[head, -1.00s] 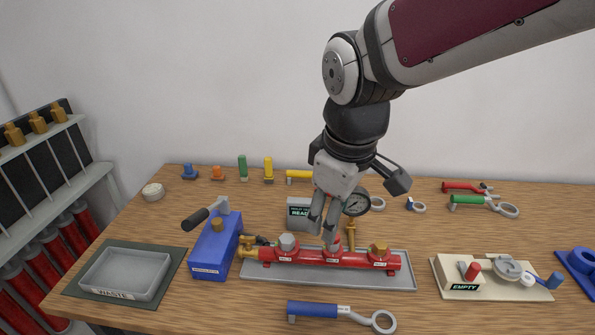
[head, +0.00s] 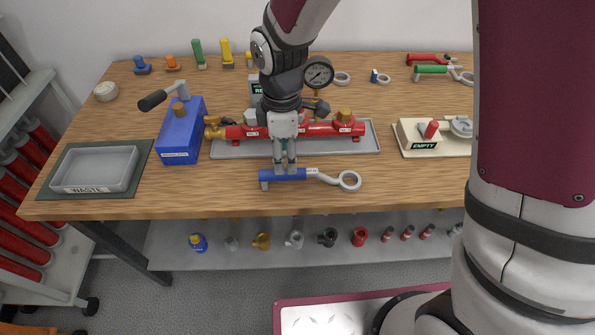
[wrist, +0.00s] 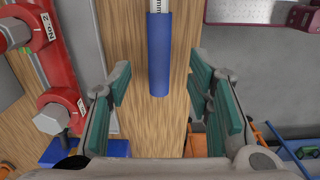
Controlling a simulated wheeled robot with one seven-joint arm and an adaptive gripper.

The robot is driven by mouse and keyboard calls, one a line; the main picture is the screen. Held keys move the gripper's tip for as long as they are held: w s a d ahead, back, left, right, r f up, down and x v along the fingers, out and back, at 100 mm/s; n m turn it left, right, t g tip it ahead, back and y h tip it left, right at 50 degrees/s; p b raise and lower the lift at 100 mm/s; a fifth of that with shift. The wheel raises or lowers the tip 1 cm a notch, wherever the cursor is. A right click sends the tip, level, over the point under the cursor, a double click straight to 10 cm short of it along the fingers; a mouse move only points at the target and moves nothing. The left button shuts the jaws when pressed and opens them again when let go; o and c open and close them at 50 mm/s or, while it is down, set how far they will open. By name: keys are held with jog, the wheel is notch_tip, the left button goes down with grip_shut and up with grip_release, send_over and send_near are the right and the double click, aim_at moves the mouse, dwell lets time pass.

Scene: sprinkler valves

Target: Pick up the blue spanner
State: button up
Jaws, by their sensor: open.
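The blue spanner (head: 284,175) lies near the front edge of the table, its blue handle at the left and its grey ring end at the right. My gripper (head: 285,165) points down at the blue handle in the head view. In the wrist view my gripper (wrist: 160,95) is open, with its green-padded fingers on either side of the blue spanner (wrist: 160,55). The handle lies between them with clear gaps on both sides, and nothing is held. How far the fingertips are above the table cannot be told.
The red pipe manifold (head: 318,130) on its grey tray (head: 225,149) stands just behind the spanner. A blue pump box (head: 182,133) and a waste tray (head: 98,167) are to the left. The cream block marked EMPTY (head: 408,133) is to the right. Bare table lies around the spanner.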

jog(key=shift+d+f+p, duration=0.1)
jog(key=shift+f+p, duration=0.3)
jog(key=shift+f, duration=3.3)
grip_shut()
